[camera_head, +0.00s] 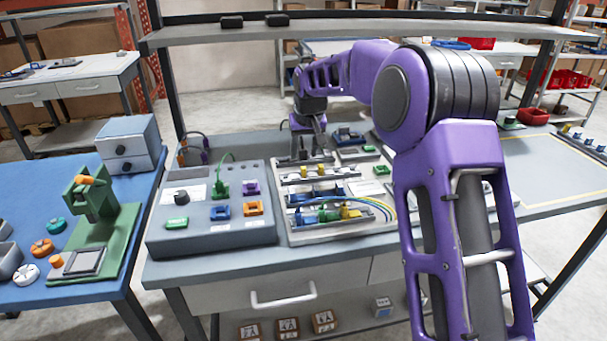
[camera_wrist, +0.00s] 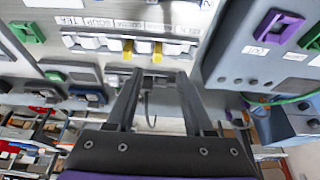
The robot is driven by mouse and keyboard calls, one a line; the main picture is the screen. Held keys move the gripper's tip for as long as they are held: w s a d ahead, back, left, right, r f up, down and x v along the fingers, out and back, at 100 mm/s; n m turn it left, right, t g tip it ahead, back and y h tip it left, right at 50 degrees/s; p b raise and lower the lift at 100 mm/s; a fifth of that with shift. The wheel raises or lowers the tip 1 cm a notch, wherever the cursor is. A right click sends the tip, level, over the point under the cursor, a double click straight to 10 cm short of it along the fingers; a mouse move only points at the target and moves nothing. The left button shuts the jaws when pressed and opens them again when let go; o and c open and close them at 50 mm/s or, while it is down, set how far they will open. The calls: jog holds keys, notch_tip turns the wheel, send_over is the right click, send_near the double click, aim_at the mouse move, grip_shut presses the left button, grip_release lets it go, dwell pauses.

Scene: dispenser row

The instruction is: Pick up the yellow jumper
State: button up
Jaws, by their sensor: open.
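Two small yellow pieces sit in a pale slotted row on the grey board. In the wrist view they are the left yellow piece (camera_wrist: 127,49) and the right yellow piece (camera_wrist: 157,49), among white blocks. I cannot tell which one is the yellow jumper. My gripper (camera_wrist: 158,74) is open, with nothing between its fingers. Its fingertips appear just short of the row, nearest the right yellow piece. In the head view my gripper (camera_head: 304,160) hangs at the back of the row (camera_head: 290,180), with the yellow pieces just in front of it.
A grey panel (camera_head: 210,236) with green, blue, orange and purple connectors lies left of the board. Coloured wires (camera_head: 375,205) arch at a lower strip holding blue, green and yellow parts. A shelf (camera_head: 340,29) spans above the bench. A green stand (camera_head: 95,205) is on the blue table.

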aim_at(304, 168)
jog(key=shift+d+x, duration=0.15)
jog(key=shift+x, duration=1.6)
jog(key=shift+d+x, duration=0.1)
jog(key=shift+x, duration=1.6)
jog(key=shift+s, duration=0.1)
grip_shut()
